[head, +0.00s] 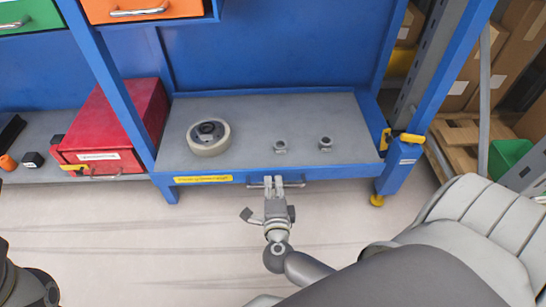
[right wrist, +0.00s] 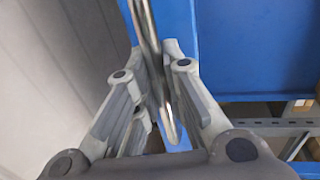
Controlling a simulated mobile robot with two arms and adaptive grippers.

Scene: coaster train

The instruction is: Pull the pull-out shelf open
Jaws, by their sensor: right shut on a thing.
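The pull-out shelf (head: 235,172) is a grey board with a blue front edge, low in a blue frame, with a yellow label on its front. A thin metal bar handle (head: 256,186) is on that front edge. My right gripper (head: 273,182) is shut on the handle, reaching it from the front. In the right wrist view the handle (right wrist: 150,45) is a shiny bar running between the fingers (right wrist: 158,85). My left gripper is not in view; only a dark piece of my arm shows at the lower left.
The floor in front (head: 170,245) is clear.

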